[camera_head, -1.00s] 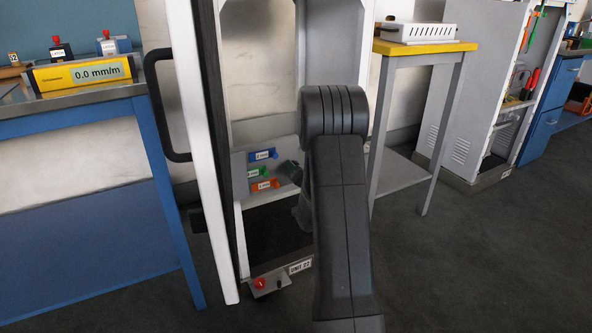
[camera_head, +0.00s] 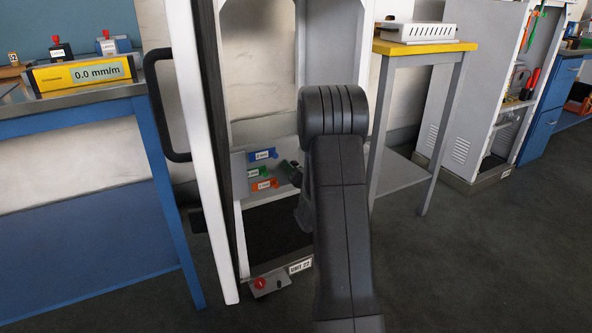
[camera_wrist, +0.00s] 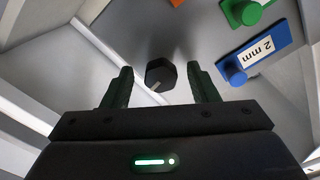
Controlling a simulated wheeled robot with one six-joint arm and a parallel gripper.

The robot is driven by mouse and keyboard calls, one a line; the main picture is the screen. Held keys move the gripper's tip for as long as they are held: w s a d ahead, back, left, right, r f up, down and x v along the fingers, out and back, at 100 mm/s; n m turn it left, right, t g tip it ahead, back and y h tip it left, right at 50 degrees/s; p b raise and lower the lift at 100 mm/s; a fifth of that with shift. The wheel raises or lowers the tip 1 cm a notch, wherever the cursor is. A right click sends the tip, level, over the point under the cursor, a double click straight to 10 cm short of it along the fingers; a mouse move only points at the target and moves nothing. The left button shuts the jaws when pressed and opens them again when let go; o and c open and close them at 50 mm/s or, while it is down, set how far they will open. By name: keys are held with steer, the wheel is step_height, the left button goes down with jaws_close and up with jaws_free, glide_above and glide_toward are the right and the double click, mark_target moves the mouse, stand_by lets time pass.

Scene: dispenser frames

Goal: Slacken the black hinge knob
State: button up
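The black knob (camera_wrist: 160,72) shows in the wrist view, standing out from a grey panel (camera_wrist: 100,62), with a pale line on its lower part. My gripper (camera_wrist: 160,80) is open, with one dark green finger on each side of the knob and a visible gap on both sides. It holds nothing. How far the fingertips reach along the knob is hard to tell. In the head view my gripper (camera_head: 292,172) is mostly hidden behind my arm, inside the open cabinet, and the knob is hidden.
Blue (camera_head: 262,155), green (camera_head: 253,173) and orange (camera_head: 265,184) labelled tabs sit left of my gripper; the blue one is close to the right finger in the wrist view. The open cabinet door (camera_head: 200,150) stands left. A yellow-topped table (camera_head: 425,47) stands right.

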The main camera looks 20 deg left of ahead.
steer(key=shift+d, duration=0.1)
steer(key=p+v, duration=0.3)
steer(key=v, duration=1)
steer(key=shift+s+d, duration=0.25)
steer(key=shift+a, duration=0.1)
steer(key=b+x, duration=0.3)
steer(key=x, duration=1)
steer(key=shift+w+a, duration=0.25)
steer(key=shift+d, duration=0.1)
